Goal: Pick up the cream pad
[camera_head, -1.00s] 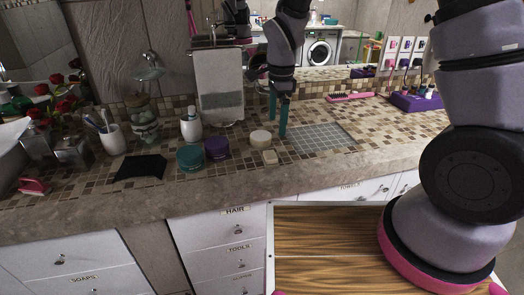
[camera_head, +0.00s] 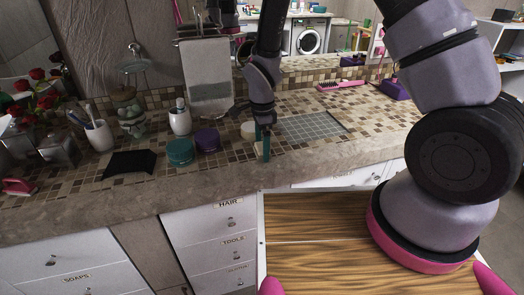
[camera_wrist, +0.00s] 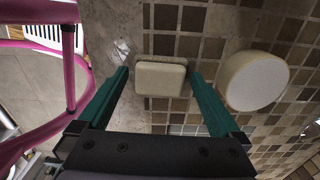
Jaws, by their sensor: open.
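The cream pad (camera_wrist: 160,78) is a small rounded rectangular block lying on the tiled counter near its front edge. In the wrist view it sits between the two teal fingertips of my gripper (camera_wrist: 160,73), with a gap on each side. My gripper is open and does not hold the pad. In the head view my gripper (camera_head: 262,157) points down over the counter, and its fingers hide most of the pad.
A round cream jar (camera_wrist: 253,80) stands close beside the right finger in the wrist view. In the head view a purple jar (camera_head: 207,140), a teal jar (camera_head: 180,152) and a black cloth (camera_head: 130,163) are to the left. A grey grid mat (camera_head: 312,127) lies to the right.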

